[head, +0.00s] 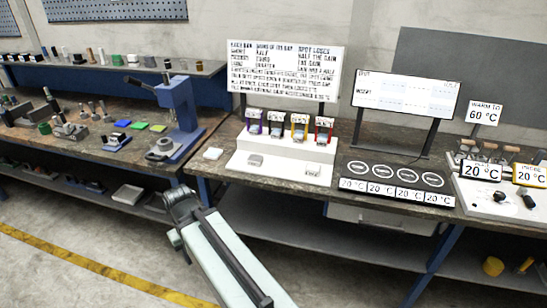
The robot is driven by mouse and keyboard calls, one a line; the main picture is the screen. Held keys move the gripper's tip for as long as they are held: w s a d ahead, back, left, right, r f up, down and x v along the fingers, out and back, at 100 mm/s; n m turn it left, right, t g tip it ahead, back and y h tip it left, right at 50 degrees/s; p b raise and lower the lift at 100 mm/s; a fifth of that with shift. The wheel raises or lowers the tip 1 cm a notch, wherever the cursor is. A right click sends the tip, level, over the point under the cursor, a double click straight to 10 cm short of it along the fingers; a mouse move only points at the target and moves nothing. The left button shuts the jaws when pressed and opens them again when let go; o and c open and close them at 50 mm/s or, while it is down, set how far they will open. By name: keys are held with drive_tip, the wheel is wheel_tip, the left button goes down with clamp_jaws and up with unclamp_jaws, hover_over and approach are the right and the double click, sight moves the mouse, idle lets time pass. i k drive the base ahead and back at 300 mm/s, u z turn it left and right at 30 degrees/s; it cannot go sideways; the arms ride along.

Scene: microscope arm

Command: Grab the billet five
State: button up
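I cannot tell which thing is billet five; no label naming it is readable. Small grey blocks lie on the white stepped stand (236,163): one grey block (255,160) at its left front and a paler one (313,169) at its right front. My gripper (176,196) is at the end of my pale arm, in front of the bench edge, left of and below the stand. Its fingers are too unclear to read, and I see nothing held.
A black plate (395,172) with several ringed spots and 20 °C labels lies right of the stand. A blue press (183,115) stands to the left. A white tray (485,200) with probes is at far right. The floor before the benches is clear.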

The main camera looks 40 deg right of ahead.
sight(311, 169)
drive_tip(key=u, duration=0.15)
drive_tip(key=i, duration=1.4)
drive_tip(key=z, duration=0.25)
